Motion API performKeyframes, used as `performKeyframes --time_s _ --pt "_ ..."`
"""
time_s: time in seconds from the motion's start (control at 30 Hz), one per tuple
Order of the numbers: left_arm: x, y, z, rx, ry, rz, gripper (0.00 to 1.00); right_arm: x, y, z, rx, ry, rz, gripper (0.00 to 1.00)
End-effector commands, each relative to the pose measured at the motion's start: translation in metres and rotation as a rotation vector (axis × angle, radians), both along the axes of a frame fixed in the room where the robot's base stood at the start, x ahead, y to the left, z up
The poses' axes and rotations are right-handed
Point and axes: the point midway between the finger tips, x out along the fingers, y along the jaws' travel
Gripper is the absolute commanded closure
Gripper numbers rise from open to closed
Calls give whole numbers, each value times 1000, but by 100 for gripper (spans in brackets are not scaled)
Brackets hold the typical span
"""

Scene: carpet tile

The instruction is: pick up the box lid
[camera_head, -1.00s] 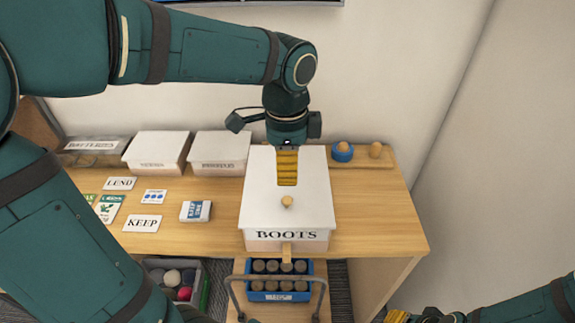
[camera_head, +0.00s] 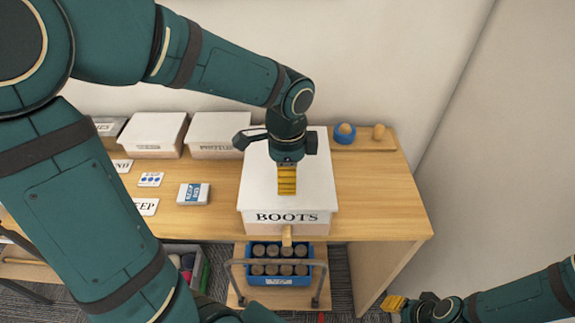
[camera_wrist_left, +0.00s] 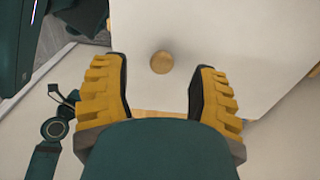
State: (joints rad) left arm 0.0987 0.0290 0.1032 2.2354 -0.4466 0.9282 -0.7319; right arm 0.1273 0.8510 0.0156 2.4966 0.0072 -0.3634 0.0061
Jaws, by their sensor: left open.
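The white box lid (camera_head: 257,185) lies on the box labelled BOOTS (camera_head: 287,217) on the wooden table. Its round wooden knob (camera_wrist_left: 161,62) shows in the left wrist view, lying between the lines of the two fingers and a little beyond their tips. In the head view the knob is hidden behind my left gripper (camera_head: 286,192). The left gripper, with yellow fingers, points down over the lid. It is open and empty in the left wrist view (camera_wrist_left: 158,80). My right gripper (camera_head: 394,303) is at the lower right, low beside the table; its jaw opening is unclear.
Two white lidded boxes (camera_head: 152,130) (camera_head: 220,130) stand at the back left. Cards and a small pack (camera_head: 193,194) lie left of the BOOTS box. A wooden board (camera_head: 362,143) with a blue cup is at the back right. A trolley with a blue crate (camera_head: 280,280) stands below.

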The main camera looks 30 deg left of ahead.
Motion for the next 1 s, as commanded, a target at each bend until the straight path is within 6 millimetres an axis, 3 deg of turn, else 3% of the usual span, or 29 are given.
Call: performKeyframes --time_s 0.03,0.2,0.5,0.53,0.7,1.0 --pt "1 0 -11 -1 5 0 40 -1 0 -4 0 2 2 59" --pt "1 0 -30 0 4 0 40 -3 0 -9 2 6 4 59" --pt "2 0 -33 -1 1 0 40 -3 1 -9 2 7 5 59" --pt "2 0 -33 -1 1 0 45 -3 1 -9 2 7 5 59" --pt "2 0 -33 -1 1 0 100 -3 0 -9 2 7 5 59" --pt "2 0 -33 -1 1 0 100 -3 0 -9 2 6 4 59"
